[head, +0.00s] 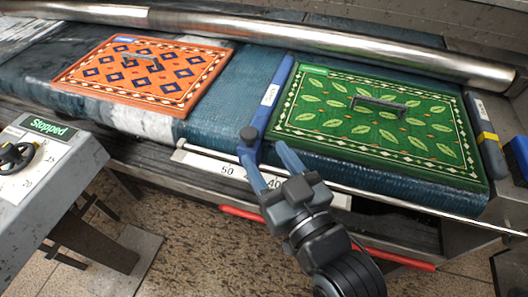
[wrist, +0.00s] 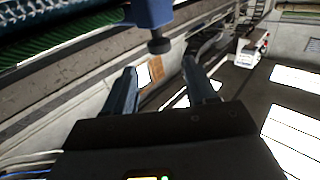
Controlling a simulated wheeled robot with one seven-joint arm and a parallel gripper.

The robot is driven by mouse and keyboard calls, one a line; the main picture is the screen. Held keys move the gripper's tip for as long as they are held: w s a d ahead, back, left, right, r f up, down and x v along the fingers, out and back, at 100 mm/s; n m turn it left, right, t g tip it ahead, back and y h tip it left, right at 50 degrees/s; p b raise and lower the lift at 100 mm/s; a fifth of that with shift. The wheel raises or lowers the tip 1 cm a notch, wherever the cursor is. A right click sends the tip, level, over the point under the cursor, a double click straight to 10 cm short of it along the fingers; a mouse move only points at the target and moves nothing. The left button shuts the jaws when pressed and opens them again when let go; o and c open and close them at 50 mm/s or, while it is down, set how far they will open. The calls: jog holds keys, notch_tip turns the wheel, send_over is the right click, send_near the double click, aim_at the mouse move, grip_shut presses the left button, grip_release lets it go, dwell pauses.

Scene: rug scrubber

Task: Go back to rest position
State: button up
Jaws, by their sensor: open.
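My gripper (head: 268,165) is open in front of the conveyor's near edge, at the lower end of the blue divider bar (head: 268,100). Its two fingers show apart and empty in the wrist view (wrist: 160,85). The bar's dark knob (wrist: 158,45) is just beyond the fingertips there; I cannot tell whether a finger touches the bar. The orange rug (head: 120,72) lies flat on the belt to the left of the bar. The green rug (head: 345,125) lies flat to the right of it. Each rug has a handle on top.
A steel roller (head: 330,45) spans the back of the belt (head: 225,95). A grey control box (head: 70,160) with a "Stopped" label and a dark knob stands at left. A scale strip (head: 215,168) and a red bar (head: 390,258) run along the front. Speckled floor (head: 200,250) is open below.

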dwell(0.4)
jog(key=s+d+f+m+h, duration=0.3)
jog(key=s+d+f+h, duration=0.15)
jog(key=s+d, duration=0.85)
jog(key=s+d+r+m+h, duration=0.1)
jog(key=s+d, duration=0.2)
jog(key=s, duration=0.5)
jog(key=s+d+r+m+g+h, duration=0.1)
jog(key=s+d+r+h, duration=0.1)
jog(key=s, duration=0.7)
jog(key=shift+d+g, duration=0.3)
jog(key=shift+d, duration=0.45)
